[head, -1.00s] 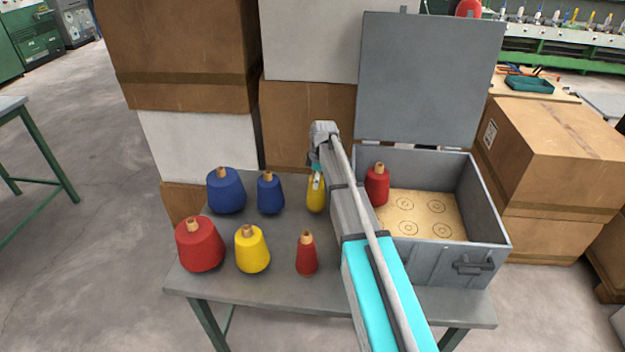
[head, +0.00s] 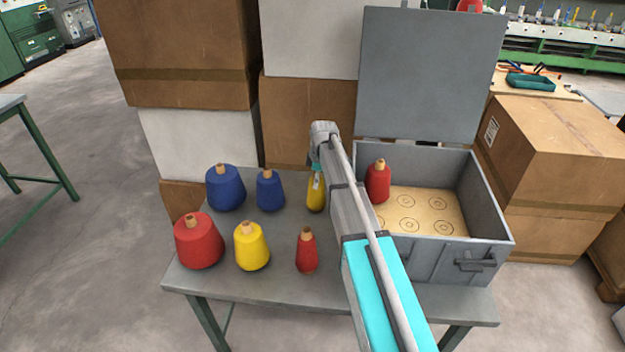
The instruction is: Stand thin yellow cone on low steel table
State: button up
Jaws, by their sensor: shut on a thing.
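The thin yellow cone (head: 315,196) is at the back of the low steel table (head: 270,290), left of the grey metal box. My gripper (head: 316,173) is at the cone's top, shut on it. The arm hides the right side of the cone, and I cannot tell whether its base touches the table. A wider yellow cone (head: 252,248) stands at the table's front.
Two blue cones (head: 226,190), a wide red cone (head: 199,243) and a thin red cone (head: 307,252) stand on the table. The open grey box (head: 440,262) at right holds a red cone (head: 378,182). Cartons (head: 185,60) stand behind.

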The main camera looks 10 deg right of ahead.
jog(key=shift+f, duration=0.3)
jog(key=o, duration=1.2)
jog(key=shift+o, duration=0.2)
jog(key=shift+s+r, duration=0.1)
jog(key=shift+s, duration=0.05)
